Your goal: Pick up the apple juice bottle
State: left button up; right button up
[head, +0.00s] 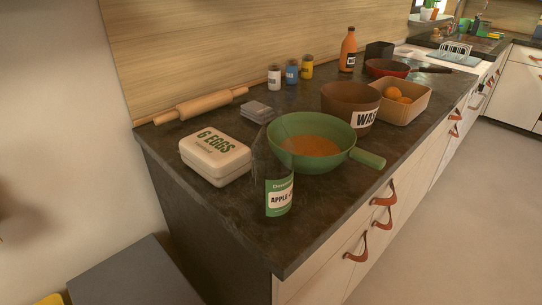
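The apple juice bottle (279,195) stands upright near the front edge of the dark countertop (230,225). It has a green label reading "APPLE" and a dark, see-through upper part. The green pan (310,145) is right behind it and partly overlaps it in the picture; I cannot tell whether they touch. Neither of my grippers shows in the head view.
An egg box (215,157) stands left of the bottle. A rolling pin (205,104), small jars (291,75), an orange bottle (348,50), a brown pot (343,97) and a fruit box (410,103) stand farther back. Leather pulls (384,218) stick out from the drawers.

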aim_at(272, 150)
jog(key=z, duration=0.1)
jog(key=k, duration=0.95)
jog(key=u, duration=0.8)
jog(key=i, duration=0.7)
jog(key=z, duration=1)
